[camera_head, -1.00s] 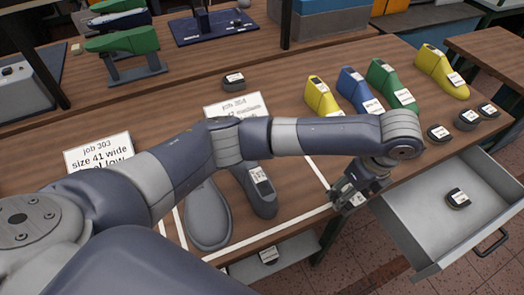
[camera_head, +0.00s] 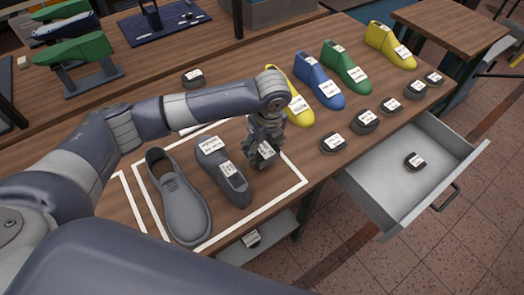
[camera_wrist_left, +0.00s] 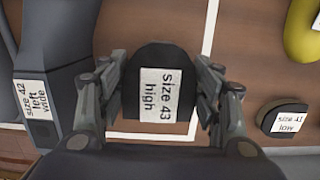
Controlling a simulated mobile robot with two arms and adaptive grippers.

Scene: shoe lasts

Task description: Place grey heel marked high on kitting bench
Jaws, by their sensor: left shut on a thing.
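The dark grey heel with a "Size 43 high" label (camera_wrist_left: 165,95) is between the fingers of my left gripper (camera_wrist_left: 163,100), which is shut on it. In the head view, my left gripper (camera_head: 264,155) is at the right part of a white-outlined area on the kitting bench (camera_head: 318,178). A grey last (camera_head: 222,172) lies just left of the gripper; its label in the wrist view reads size 42 left wide. I cannot tell whether the held heel touches the bench top. My right gripper is not in view.
A grey shoe (camera_head: 178,200) lies left of the last. Yellow, blue (camera_head: 318,78) and green lasts stand behind and right. Several dark heels (camera_head: 365,121) line the bench's right front. An open drawer (camera_head: 395,185) holds one heel (camera_head: 415,162).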

